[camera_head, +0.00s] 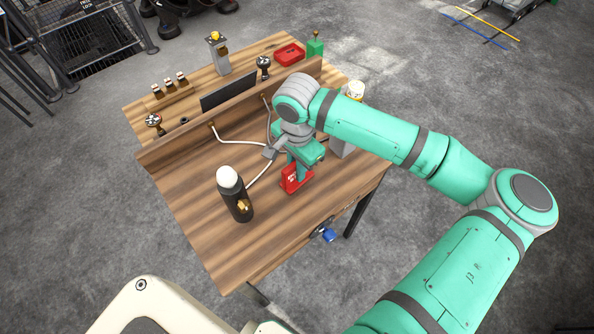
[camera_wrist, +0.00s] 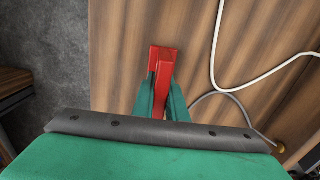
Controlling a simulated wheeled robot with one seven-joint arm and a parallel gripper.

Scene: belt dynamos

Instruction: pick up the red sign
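The red sign (camera_head: 291,182) stands on the wooden table in the head view, partly hidden by my gripper, with its face showing pale marks. In the wrist view the red sign (camera_wrist: 163,58) reaches up between the two green fingers. My gripper (camera_head: 300,168) points down at the sign; in the wrist view its fingers (camera_wrist: 161,92) lie close against both sides of the sign, with no gap that I can see. The sign's lower edge looks to be at the table top.
A black bottle with a white top (camera_head: 238,203) stands to the left on the table (camera_head: 200,215). A white cable (camera_head: 235,141) runs near my gripper. A raised wooden ledge (camera_head: 225,106) crosses behind it.

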